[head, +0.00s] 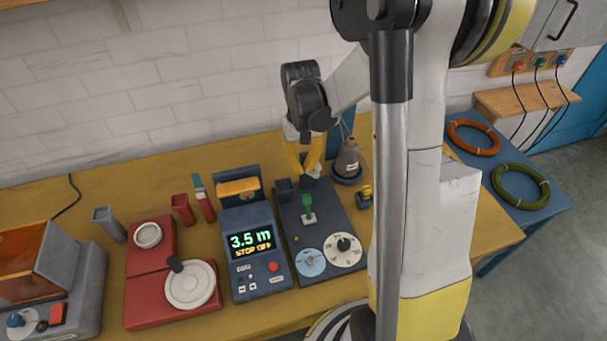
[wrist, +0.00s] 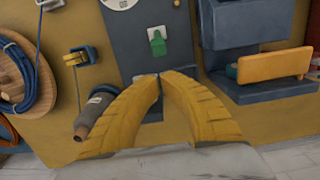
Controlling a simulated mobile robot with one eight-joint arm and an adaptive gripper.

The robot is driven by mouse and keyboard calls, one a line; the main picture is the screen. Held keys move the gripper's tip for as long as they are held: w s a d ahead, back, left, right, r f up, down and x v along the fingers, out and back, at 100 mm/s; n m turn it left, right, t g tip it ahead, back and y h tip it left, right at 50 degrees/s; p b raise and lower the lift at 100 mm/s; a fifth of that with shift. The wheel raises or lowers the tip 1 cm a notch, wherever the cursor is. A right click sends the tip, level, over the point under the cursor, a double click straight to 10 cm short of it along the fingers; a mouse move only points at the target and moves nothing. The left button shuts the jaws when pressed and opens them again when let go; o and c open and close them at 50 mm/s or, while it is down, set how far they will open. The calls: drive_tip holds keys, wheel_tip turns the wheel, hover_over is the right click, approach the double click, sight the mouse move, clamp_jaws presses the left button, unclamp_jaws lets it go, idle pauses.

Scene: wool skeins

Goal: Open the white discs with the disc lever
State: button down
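A green lever (head: 308,204) stands on a small white plate on a dark grey panel (head: 326,229). The green lever also shows in the wrist view (wrist: 157,42), just beyond the fingertips. A white round dial with a black knob (head: 343,250) and a pale blue disc (head: 310,263) lie at the panel's near end. I cannot tell for sure which parts are the task's white discs. My gripper (head: 306,173) is above the panel's far end, behind the green lever and apart from it. Its yellow fingers meet or nearly meet at the tips in the wrist view (wrist: 159,76), with nothing seen between them.
A grey cone (head: 347,160) stands right of my gripper, and a small yellow spool (head: 366,192) sits in a blue bracket. A display unit (head: 257,240) reading "3.5 m" and a red winder (head: 172,275) stand to the left. My arm hides the table's right part.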

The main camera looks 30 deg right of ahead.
sight(307, 207)
drive_tip(key=f+b, duration=0.1)
drive_tip(key=f, duration=0.1)
drive_tip(key=f+b, duration=0.1)
drive_tip(key=f, duration=0.2)
drive_tip(key=f+b, duration=0.1)
drive_tip(key=f, duration=0.2)
drive_tip(key=shift+s+a+f, duration=0.1)
drive_tip(key=shift+s+f, duration=0.1)
drive_tip(key=shift+s, duration=0.1)
drive_tip(key=shift+r, duration=0.1)
